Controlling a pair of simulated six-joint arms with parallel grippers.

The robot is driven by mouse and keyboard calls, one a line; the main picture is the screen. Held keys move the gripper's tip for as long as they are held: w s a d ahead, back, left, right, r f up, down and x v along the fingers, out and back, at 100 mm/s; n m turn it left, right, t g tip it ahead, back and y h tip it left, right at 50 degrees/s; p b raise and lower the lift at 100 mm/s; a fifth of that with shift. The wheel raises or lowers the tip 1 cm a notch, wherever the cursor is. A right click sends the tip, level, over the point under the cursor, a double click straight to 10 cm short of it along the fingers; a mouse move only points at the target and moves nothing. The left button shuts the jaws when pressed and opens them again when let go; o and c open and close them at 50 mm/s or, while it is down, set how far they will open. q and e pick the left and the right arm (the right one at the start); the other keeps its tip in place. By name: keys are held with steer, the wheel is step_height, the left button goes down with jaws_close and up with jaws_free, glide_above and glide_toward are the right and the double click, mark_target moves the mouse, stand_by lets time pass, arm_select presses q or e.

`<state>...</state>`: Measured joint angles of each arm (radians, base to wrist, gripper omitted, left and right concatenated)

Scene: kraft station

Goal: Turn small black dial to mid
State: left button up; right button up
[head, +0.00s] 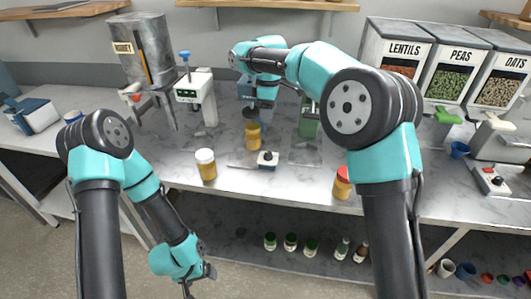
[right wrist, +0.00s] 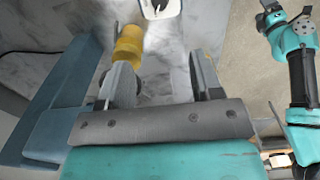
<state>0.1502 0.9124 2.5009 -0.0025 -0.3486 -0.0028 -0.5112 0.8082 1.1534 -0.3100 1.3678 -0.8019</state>
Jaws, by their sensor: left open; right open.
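A small white box with a small black dial (head: 267,156) on top sits on the marble counter near its front edge. A white object with a dark spot (right wrist: 160,6), probably this box, is cut off at the top of the right wrist view. My right gripper (right wrist: 160,85) is open and empty in the right wrist view, pointing toward the counter; its fingertips are hard to make out in the head view. My left gripper (head: 200,282) is low in front of the counter, away from the dial; its jaws are open. The dial's exact setting is too small to read.
A yellow jar (head: 253,136) stands just behind the dial box. A white-lidded jar (head: 206,165) is to its left, and a red-lidded jar (head: 341,184) to its right. Another box with a dial (head: 489,181) sits far right. Labelled bins (head: 395,48) stand at the back.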

mark_target(268, 153)
step_height(268, 153, down, 18)
steer(key=shift+r, duration=0.25)
stand_by(0.6)
steer(key=c, duration=0.9)
